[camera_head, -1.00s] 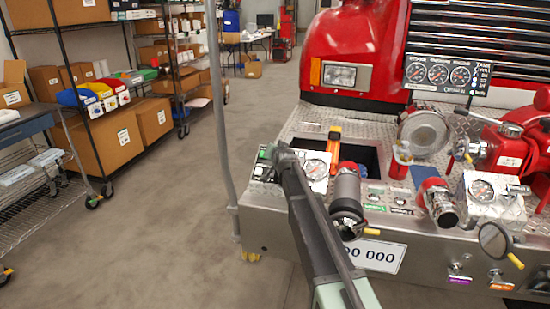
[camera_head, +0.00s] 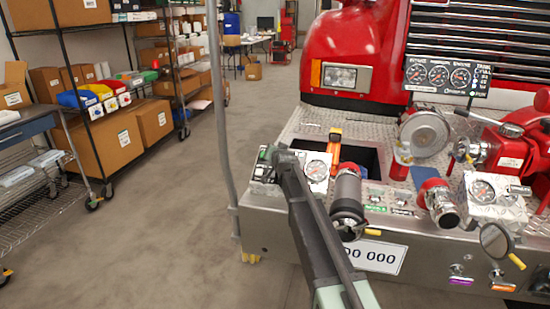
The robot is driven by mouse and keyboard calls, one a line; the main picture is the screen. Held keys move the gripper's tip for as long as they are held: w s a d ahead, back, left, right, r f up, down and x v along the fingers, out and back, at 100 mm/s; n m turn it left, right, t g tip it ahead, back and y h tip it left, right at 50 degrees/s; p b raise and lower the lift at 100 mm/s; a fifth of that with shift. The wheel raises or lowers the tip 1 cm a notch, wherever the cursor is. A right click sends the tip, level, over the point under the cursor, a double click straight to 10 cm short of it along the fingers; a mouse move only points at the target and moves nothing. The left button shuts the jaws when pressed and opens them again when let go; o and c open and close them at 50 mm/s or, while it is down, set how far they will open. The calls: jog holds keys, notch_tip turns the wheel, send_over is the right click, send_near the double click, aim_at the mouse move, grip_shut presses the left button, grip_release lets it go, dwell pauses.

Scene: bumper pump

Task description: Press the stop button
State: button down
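The fire truck's diamond-plate bumper (camera_head: 300,122) carries a small silver control panel (camera_head: 262,170) with switches and a round gauge (camera_head: 316,170) at its left end. My arm reaches up from the bottom of the picture, and my gripper (camera_head: 273,153) is at this panel, in front of or over its switches. Whether it touches the panel cannot be told. The fingers are too small and dark to show whether they are open or shut. I cannot make out the stop button; my gripper and arm hide part of the panel.
An orange-handled part (camera_head: 334,140) stands beside a dark opening in the bumper. A capped black and silver pipe outlet (camera_head: 347,195) is close to the right of my arm. A grey vertical pole (camera_head: 222,110) stands to the left. The floor (camera_head: 165,225) further left is clear, before shelves with boxes.

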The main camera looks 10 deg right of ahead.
jog(key=shift+d+f, duration=0.25)
dwell(0.7)
jog(key=shift+r, duration=0.25)
jog(key=shift+r+p, duration=0.2)
jog(key=shift+p, duration=0.3)
jog(key=shift+s+d+r, duration=0.2)
